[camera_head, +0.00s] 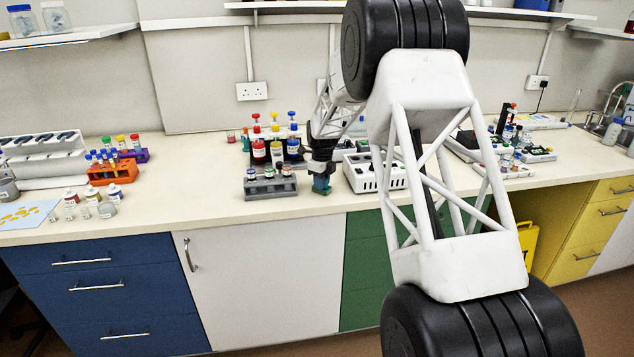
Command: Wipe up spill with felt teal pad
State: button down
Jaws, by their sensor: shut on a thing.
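My gripper (321,172) is at the middle of the bench, pointing down and shut on a small teal pad (321,187). The pad's lower edge is at or just above the worktop; I cannot tell if it touches. Most of the pad's top is hidden by the gripper. Yellow-orange patches (22,215) lie on a pale blue sheet (40,207) at the far left of the bench, well away from the gripper. They look like spilled liquid, though they are small in this view.
A grey rack (270,188) of vials stands just left of the gripper, and a white device (375,175) just right. Bottles (258,150) stand behind. An orange rack (112,172) and loose jars (90,197) stand near the blue sheet. Worktop (190,185) between is clear.

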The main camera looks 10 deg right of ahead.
aim_at(332, 190)
jog(key=shift+d, duration=1.9)
jog(key=shift+w, duration=1.1)
jog(key=shift+a, duration=2.9)
jog(key=shift+w+a+f, duration=0.1)
jog(key=shift+w+f, duration=0.05)
jog(key=shift+w, duration=0.95)
jog(key=shift+d, duration=2.95)
jog(key=shift+d+r, duration=0.1)
jog(key=shift+r, duration=0.15)
notch_tip(332, 190, up, 8)
